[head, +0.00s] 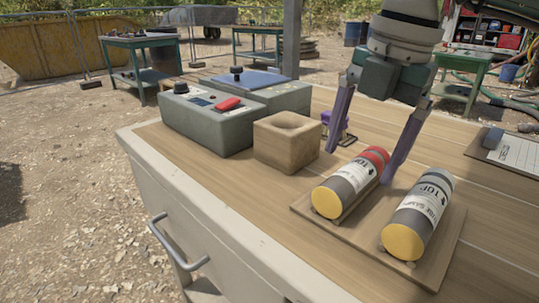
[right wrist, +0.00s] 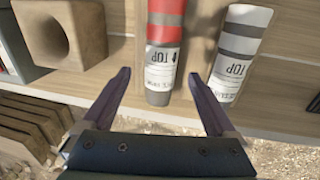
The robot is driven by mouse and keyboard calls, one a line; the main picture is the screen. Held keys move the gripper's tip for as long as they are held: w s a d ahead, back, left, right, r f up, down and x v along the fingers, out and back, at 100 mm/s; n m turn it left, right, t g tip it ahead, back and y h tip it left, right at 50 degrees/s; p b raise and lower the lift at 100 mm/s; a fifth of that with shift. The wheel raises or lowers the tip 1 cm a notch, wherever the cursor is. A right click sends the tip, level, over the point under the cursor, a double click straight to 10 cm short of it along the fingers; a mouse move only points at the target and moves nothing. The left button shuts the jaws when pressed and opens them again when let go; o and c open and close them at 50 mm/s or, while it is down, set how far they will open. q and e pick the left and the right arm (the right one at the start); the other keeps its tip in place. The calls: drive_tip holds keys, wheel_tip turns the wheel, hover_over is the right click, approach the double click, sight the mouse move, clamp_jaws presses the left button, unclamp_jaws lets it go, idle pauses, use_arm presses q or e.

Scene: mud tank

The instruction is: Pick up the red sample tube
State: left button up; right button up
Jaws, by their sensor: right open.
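The red sample tube (head: 350,184) has a red band at its far end, a grey body with a white TOP label and a yellow near cap. It lies on a wooden board (head: 440,262) on the bench, and it also shows in the right wrist view (right wrist: 165,45). A second tube (head: 418,214), grey with a yellow cap, lies beside it to the right. My right gripper (head: 362,167) is open, its purple fingers apart, near the red tube's far end. In the right wrist view the red tube lies ahead, between the finger lines. My left gripper is not in view.
A wooden block with a round hole (head: 287,142) stands left of the tubes. A grey control box with a red switch (head: 208,116) is behind it. A small purple object (head: 340,125) sits near the right gripper's left finger. A clipboard (head: 510,150) lies at the right.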

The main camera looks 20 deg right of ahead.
sight(356, 168)
drive_tip(key=f, duration=0.3)
drive_tip(key=shift+w+f, duration=0.25)
drive_tip(key=shift+f, duration=0.1)
clamp_jaws()
idle(0.4)
drive_tip(key=shift+r, duration=0.1)
